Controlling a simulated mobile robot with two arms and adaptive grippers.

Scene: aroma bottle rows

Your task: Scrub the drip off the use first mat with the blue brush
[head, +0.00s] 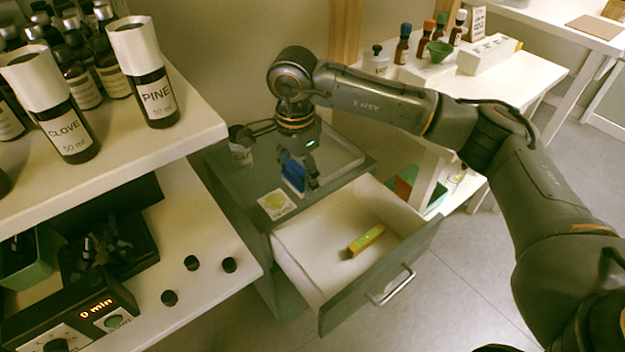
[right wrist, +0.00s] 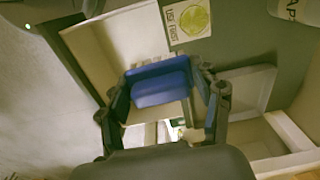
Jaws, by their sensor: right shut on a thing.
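The use first mat (head: 277,204) is a small white square with a yellow-green round patch, on the grey cabinet top behind the open drawer. It also shows at the top of the right wrist view (right wrist: 188,18), with "USE FIRST" lettering. I cannot make out a drip apart from the patch. My right gripper (head: 303,172) is shut on the blue brush (head: 292,173), above the cabinet top and just behind and right of the mat. The brush's blue block lies between the fingers in the right wrist view (right wrist: 160,84). Its bristles appear clear of the mat. My left gripper is out of view.
The open drawer (head: 310,262) holds a yellow-green block (head: 366,240). A shelf with clove and pine bottles (head: 146,75) overhangs the left.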

